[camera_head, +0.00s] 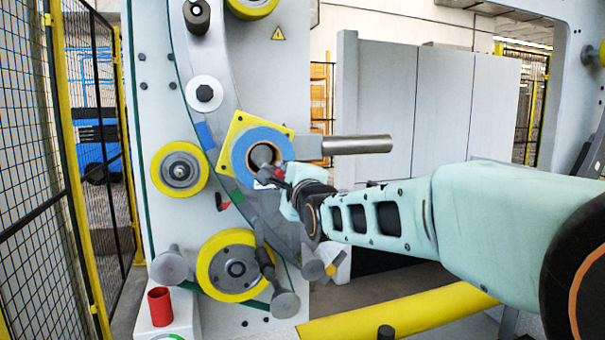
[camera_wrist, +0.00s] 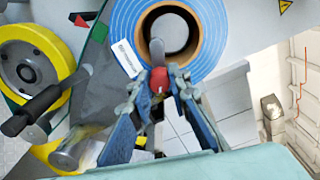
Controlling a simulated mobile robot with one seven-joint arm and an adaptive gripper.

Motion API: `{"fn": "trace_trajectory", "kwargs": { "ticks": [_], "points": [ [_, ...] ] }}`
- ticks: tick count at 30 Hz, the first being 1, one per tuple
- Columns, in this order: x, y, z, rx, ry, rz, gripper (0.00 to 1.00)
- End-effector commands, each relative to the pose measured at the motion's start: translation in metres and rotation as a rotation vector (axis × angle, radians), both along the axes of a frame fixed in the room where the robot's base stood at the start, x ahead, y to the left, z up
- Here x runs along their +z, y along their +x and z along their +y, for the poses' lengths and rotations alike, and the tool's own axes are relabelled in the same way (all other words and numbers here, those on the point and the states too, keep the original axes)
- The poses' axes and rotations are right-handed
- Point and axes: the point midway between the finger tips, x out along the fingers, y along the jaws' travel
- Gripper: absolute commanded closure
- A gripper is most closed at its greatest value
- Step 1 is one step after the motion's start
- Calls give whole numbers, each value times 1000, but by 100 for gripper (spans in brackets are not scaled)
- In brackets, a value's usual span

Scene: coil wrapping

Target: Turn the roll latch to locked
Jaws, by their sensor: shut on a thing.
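The blue wrap roll (camera_head: 241,147) sits on the machine's ring, in front of a yellow plate. Its brown core and blue face fill the top of the wrist view (camera_wrist: 211,40). The roll latch has a red knob (camera_wrist: 159,80) and a short grey lever in front of the roll's lower edge. My gripper (camera_wrist: 160,84) is closed around the knob, one finger on each side. In the head view my gripper (camera_head: 282,181) reaches in from the right, just below the roll's core. The latch is mostly hidden there, and its exact angle is hard to tell.
A grey bar (camera_head: 358,145) juts right beside the roll. Yellow wheels (camera_head: 180,169) and grey-ended posts (camera_head: 285,303) stand left and below. A red cup (camera_head: 160,307) sits lower left. A yellow rail (camera_head: 400,311) runs along the front, and a mesh fence (camera_head: 25,160) stands at left.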

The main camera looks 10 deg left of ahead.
Motion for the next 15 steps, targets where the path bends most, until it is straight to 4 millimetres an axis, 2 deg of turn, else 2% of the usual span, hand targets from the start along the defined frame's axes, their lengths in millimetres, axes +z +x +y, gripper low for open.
{"fn": "trace_trajectory", "kwargs": {
  "ticks": [3, 15],
  "points": [
    [-6, 0, 1, 0, 51, 31, 100],
    [-8, -1, 3, 2, 124, 67, 100]
  ]
}}
